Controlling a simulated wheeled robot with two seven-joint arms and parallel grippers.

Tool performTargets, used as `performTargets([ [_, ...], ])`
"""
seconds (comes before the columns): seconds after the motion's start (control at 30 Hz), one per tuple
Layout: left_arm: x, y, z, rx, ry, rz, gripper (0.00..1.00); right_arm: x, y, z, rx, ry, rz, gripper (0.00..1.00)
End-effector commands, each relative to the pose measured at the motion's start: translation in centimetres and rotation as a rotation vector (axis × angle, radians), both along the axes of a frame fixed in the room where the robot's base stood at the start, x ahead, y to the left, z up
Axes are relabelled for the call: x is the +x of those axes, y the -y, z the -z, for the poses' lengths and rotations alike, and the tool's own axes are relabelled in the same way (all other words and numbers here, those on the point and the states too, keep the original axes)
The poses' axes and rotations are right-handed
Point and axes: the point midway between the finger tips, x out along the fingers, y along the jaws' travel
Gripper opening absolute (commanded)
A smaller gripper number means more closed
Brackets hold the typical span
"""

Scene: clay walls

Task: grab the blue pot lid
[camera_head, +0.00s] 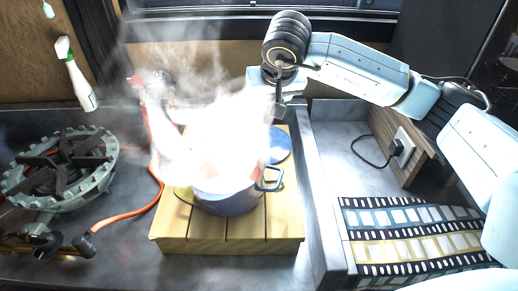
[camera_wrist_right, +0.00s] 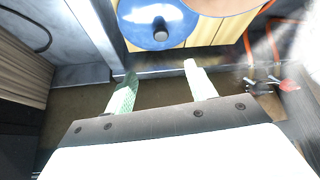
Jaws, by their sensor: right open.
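The blue pot lid (camera_head: 279,146) lies on the yellow wooden stand, behind and right of the blue pot (camera_head: 228,197). In the right wrist view the lid (camera_wrist_right: 150,30) shows its blue top and dark knob (camera_wrist_right: 161,35), with its upper edge cut off. My right gripper (camera_head: 279,106) is above and behind the lid in the head view. In the wrist view its two pale fingers (camera_wrist_right: 157,85) are spread apart with nothing between them, and the lid is beyond their tips. Steam hides the pot's top. My left gripper is not in view.
The slatted wooden stand (camera_head: 212,228) carries pot and lid. A gas burner (camera_head: 62,168) with an orange hose (camera_head: 133,211) is at left, and a spray bottle (camera_head: 76,78) is behind it. A film-strip mat (camera_head: 415,235) lies at right. A raised metal edge (camera_head: 317,200) runs beside the stand.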

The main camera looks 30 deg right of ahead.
Motion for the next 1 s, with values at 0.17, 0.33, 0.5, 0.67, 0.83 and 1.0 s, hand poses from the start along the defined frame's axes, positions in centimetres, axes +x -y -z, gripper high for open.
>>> performTargets([
  [0.17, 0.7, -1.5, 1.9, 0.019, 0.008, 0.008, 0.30, 0.0, 0.0, 2.1, 0.000, 0.000, 0.000, 0.55],
  [0.33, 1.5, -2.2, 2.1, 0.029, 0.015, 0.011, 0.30, 0.7, 0.1, 3.6, 0.001, -0.004, 0.001, 0.55],
  [0.5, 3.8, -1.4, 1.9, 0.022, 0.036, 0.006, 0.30, 2.3, 0.5, 6.5, 0.001, -0.004, 0.001, 0.55],
  [0.67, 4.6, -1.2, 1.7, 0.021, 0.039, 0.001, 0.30, 3.5, 0.8, 8.5, 0.002, -0.002, 0.000, 0.55],
  [0.83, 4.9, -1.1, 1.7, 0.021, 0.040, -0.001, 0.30, 4.1, 1.0, 9.4, 0.002, -0.001, 0.000, 0.55],
  [1.0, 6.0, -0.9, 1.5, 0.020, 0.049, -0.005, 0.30, 5.4, 1.0, 11.4, 0.003, -0.003, 0.001, 0.55],
])
